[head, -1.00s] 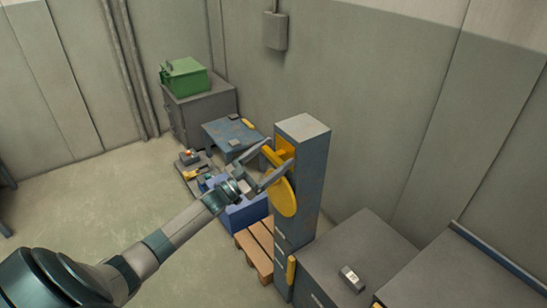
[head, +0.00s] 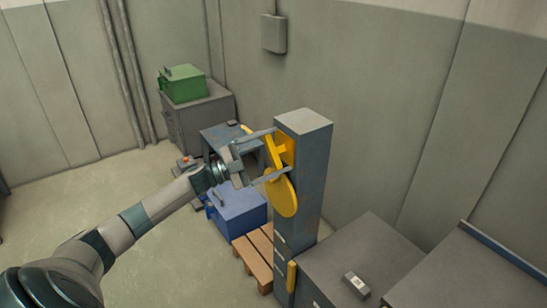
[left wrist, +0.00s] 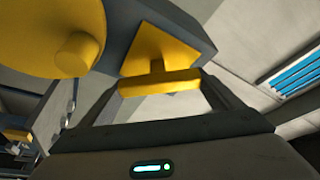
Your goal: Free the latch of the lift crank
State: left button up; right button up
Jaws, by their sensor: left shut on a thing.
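The blue-grey lift column (head: 312,150) stands upright right of centre in the head view. A yellow latch T-handle (head: 274,152) sits on a yellow plate near its top; bar (left wrist: 160,83) and plate (left wrist: 165,48) also show in the left wrist view. Below it is the round yellow crank disc (head: 282,196), whose stubby knob shows in the left wrist view (left wrist: 76,54). My left gripper (head: 277,151) is shut on the latch bar, one finger at each end of it. My right gripper is in neither view.
A blue box (head: 238,211) and a wooden pallet (head: 254,258) lie by the column's foot. A grey cabinet (head: 365,255) with a small grey block (head: 355,283) stands to the right. A green box (head: 183,83) sits on a back cabinet. Open floor lies left.

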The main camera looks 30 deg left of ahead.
pick_arm(q)
jog(key=m+g+b, duration=0.1)
jog(key=m+g, duration=0.1)
jog(key=m, duration=0.2)
jog(key=shift+f, duration=0.2)
jog(key=m, duration=0.2)
jog(key=shift+d+m+g+b, duration=0.1)
jog(key=shift+m+g+b, duration=0.3)
jog(key=shift+f+m+y, duration=0.15)
jog(key=shift+m+y, duration=0.15)
jog(key=shift+m, duration=0.4)
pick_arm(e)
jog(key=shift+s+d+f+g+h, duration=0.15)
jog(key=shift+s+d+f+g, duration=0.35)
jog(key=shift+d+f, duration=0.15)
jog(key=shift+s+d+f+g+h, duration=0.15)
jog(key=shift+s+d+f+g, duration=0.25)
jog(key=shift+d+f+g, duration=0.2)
pick_arm(q)
jog(key=shift+g, duration=0.3)
jog(key=o, duration=0.9)
jog(key=shift+s, duration=0.15)
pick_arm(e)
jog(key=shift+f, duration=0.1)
